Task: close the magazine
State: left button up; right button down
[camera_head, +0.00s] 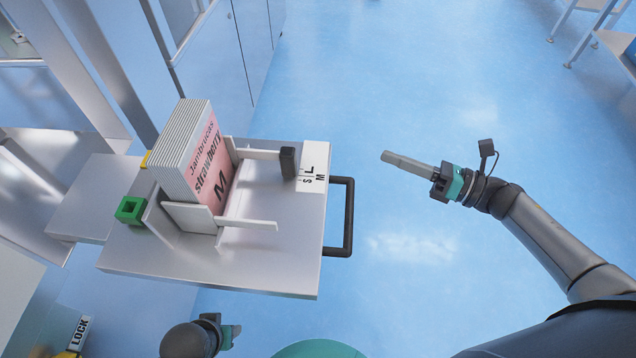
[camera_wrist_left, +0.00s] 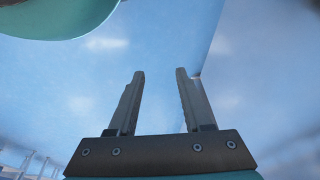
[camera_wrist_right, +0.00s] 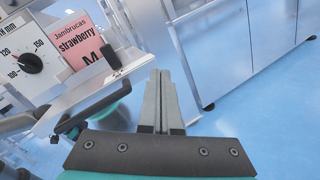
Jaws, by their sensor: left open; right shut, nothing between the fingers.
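The magazine (camera_head: 240,262) is a pulled-out metal tray with a black handle (camera_head: 347,218) on its right edge. A stack of pouches (camera_head: 213,170) with pink "Jambrucas strawberry M" fronts stands on it between metal guides. The stack and handle also show at the left of the right wrist view. My right gripper (camera_head: 388,156) is shut and empty, to the right of the handle and apart from it. Its fingers are together in the right wrist view (camera_wrist_right: 160,78). My left gripper (camera_wrist_left: 159,75) is open and empty; in the head view it is at the bottom, below the tray.
A black knob (camera_head: 288,162) stands by a white S, M, L scale (camera_head: 314,168) on the tray. A green block (camera_head: 130,210) is at its left. A LOCK label (camera_head: 79,333) is at the lower left. A dial (camera_wrist_right: 30,62) shows in the right wrist view. Blue floor is clear right of the handle.

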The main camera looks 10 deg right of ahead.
jog(key=s+a+r+n+g+y+b, duration=0.25)
jog(key=s+n+g, duration=0.2)
jog(key=n, duration=0.45)
jog(key=n+g+b, duration=0.1)
send_near(297, 163)
jog(key=x, duration=0.6)
jog(key=shift+s+a+r, duration=0.1)
jog(key=shift+a+r, duration=0.1)
jog(key=shift+a, duration=0.05)
pick_arm(q)
jog(key=shift+t, duration=0.5)
jog(key=r, duration=0.1)
jog(key=w+r, duration=0.1)
jog(key=r, duration=0.1)
jog(key=w+r, duration=0.1)
jog(key=r, duration=0.1)
jog(key=shift+w+d, duration=0.15)
jog(key=shift+d, duration=0.05)
pick_arm(e)
jog(key=shift+a, duration=0.2)
